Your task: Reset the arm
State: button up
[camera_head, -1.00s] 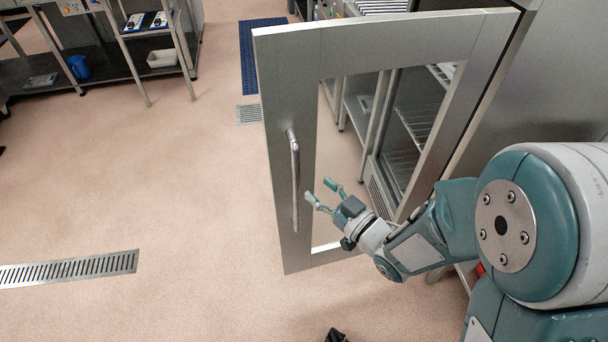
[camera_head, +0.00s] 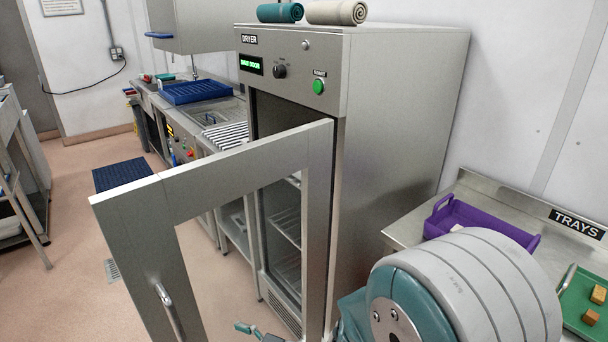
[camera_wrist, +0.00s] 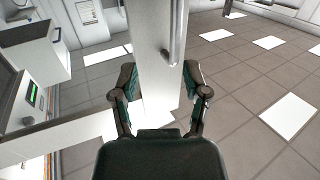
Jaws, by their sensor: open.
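My gripper shows in the wrist view (camera_wrist: 158,100) with its two fingers spread apart and nothing between them touching. The dryer door's frame (camera_wrist: 150,60) and its bar handle (camera_wrist: 177,35) lie beyond the fingers. In the head view, only a fingertip of my gripper (camera_head: 246,328) shows at the bottom edge; the rest is out of frame or behind my arm. The dryer door (camera_head: 140,235) stands wide open, with its handle (camera_head: 168,310) to the left of the fingertip. The dryer (camera_head: 390,130) has a lit green display (camera_head: 251,65) and a green button (camera_head: 318,87).
A purple tray (camera_head: 480,222) and a green tray (camera_head: 585,300) with small blocks rest on the steel counter at right. Rolled cloths (camera_head: 336,12) lie on top of the dryer. A sink bench (camera_head: 218,115) stands behind the door.

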jog(key=w+d+r+m+t+h, duration=0.35)
jog(key=d+h, duration=0.25)
jog(key=d, duration=0.4)
jog(key=w+d+r+m+t+h, duration=0.2)
jog(key=w+d+r+m+h, duration=0.25)
jog(key=d, duration=0.45)
jog(key=s+d+r+m+g+h, duration=0.1)
jog(key=s+d+m+g+h, duration=0.1)
jog(key=s+d, duration=0.4)
jog(key=s+d+r+m+g+h, duration=0.2)
jog(key=s+d+m+g+h, duration=0.1)
jog(key=s, duration=0.7)
jog(key=d+m+h, duration=0.1)
jog(key=d, duration=0.1)
jog(key=shift+s+d+r, duration=0.15)
jog(key=shift+s+d, duration=0.1)
jog(key=shift+d, duration=0.1)
